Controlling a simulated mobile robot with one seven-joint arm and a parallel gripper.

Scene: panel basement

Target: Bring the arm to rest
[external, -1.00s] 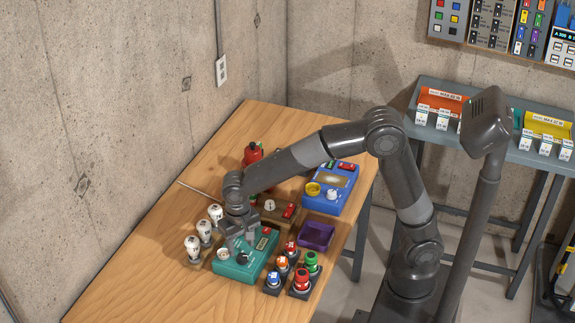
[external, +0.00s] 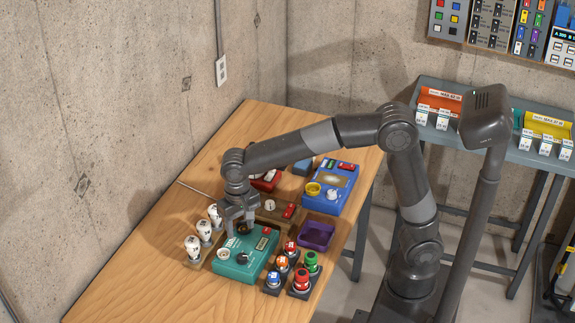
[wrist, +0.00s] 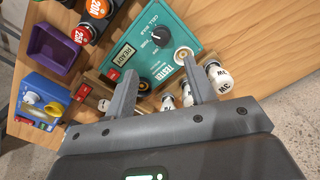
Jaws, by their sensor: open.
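My gripper (external: 239,226) hangs from the bent arm, pointing down, above the far edge of the teal tester box (external: 240,265) on the wooden table. In the wrist view its two fingers (wrist: 160,68) are apart, with nothing held between them. The tester shows there too, with its dark knob (wrist: 160,38), a brass-ringed socket (wrist: 182,55) near one fingertip, and a READY label. The fingers appear above the box; whether they touch anything cannot be told.
White labelled bulb-like pieces (external: 193,245) stand left of the tester. Colored button units (external: 302,280), a purple tray (external: 316,235) and a blue device (external: 330,190) lie to its right. The table's front left (external: 125,275) is clear. Concrete walls stand behind.

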